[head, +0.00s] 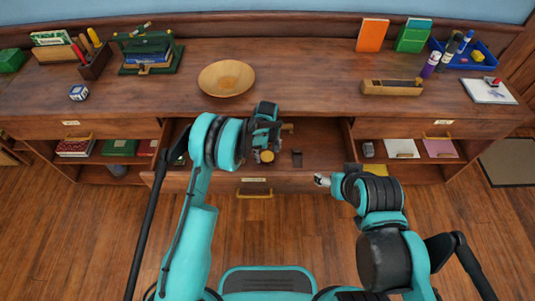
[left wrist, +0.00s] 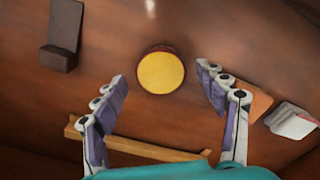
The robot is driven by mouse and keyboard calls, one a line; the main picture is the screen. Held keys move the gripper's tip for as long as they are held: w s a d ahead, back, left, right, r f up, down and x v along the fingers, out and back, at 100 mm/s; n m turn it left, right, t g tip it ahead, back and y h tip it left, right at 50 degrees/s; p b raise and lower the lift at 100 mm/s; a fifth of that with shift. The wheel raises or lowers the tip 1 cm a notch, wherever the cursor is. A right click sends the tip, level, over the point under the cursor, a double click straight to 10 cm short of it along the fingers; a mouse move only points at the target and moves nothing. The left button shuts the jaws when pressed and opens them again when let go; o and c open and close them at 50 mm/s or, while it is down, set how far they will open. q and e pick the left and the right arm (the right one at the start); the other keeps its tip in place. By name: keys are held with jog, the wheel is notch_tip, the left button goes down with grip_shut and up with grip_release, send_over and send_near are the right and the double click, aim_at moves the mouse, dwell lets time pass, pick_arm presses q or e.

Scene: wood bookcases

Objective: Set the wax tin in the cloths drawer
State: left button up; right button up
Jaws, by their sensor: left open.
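The wax tin, round with a yellow top and a dark reddish rim (left wrist: 162,72), lies on the brown wooden floor of the pulled-out middle drawer; it also shows in the head view (head: 266,156). My left gripper (head: 264,143) is over this drawer. In the left wrist view its fingers (left wrist: 163,78) are spread, with the tin between and beyond the tips, not gripped. My right gripper (head: 321,181) is at the right front of the middle drawer, small and partly hidden by its arm. Closed drawers with labels too small to read are at left (head: 71,123) and right (head: 447,121).
A dark holder (left wrist: 60,45), a wooden bar (left wrist: 135,147), an orange piece (left wrist: 255,98) and a white item (left wrist: 292,120) lie around the tin. The desktop above carries a wooden bowl (head: 226,78) and a wooden plane (head: 392,87).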

pick_arm(q)
notch_tip(320, 180, up, 11)
jog(key=p, duration=0.3)
notch_tip(320, 180, up, 10)
jog(key=m+t, duration=0.1)
send_over(268, 156)
jog(key=s+a, duration=0.3)
jog(key=a, duration=0.2)
jog(key=s+a+r+m+t, duration=0.2)
jog(key=s+a+r, duration=0.35)
jog(key=r, duration=0.45)
jog(key=s+a+r+m+t, duration=0.1)
jog(key=s+a+m+t, duration=0.1)
jog(key=s, duration=0.8)
jog(key=s+a+r+m+t, duration=0.1)
jog(key=s+a, duration=0.4)
jog(key=s, duration=0.5)
jog(key=shift+a+r+m+t, duration=0.3)
jog(key=shift+r+m+t, duration=0.1)
jog(key=shift+t, duration=0.2)
